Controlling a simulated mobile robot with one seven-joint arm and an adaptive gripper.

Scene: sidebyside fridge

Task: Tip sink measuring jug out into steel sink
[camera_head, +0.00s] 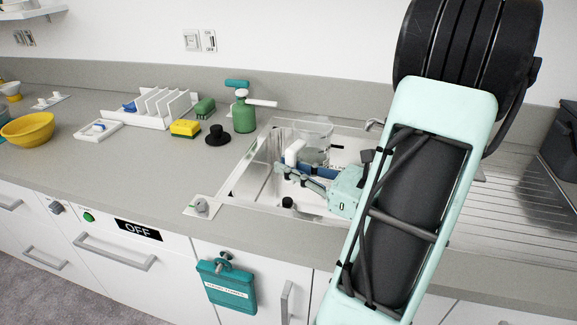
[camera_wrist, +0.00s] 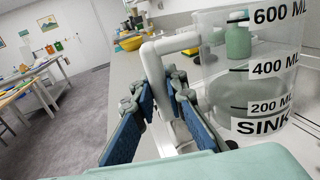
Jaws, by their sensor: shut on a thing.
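The sink measuring jug (camera_head: 316,132) is clear, with a white handle (camera_head: 294,150), and is upright over the steel sink (camera_head: 262,168) in the head view. In the wrist view the jug (camera_wrist: 250,75) fills the right side, with black marks up to 600 ML and the word SINK. A grey zone with a faint edge shows inside it, roughly between the 200 and 400 marks. My gripper (camera_head: 284,168) is at the jug's near side, shut on the handle, which passes between its blue-padded fingers (camera_wrist: 160,100). Whether the jug's base touches anything is unclear.
A green bottle (camera_head: 243,113), black stopper (camera_head: 217,136), yellow sponge (camera_head: 185,128) and white rack (camera_head: 160,106) stand left of the sink. A tap (camera_head: 374,124) is behind it. My arm hides part of the sink.

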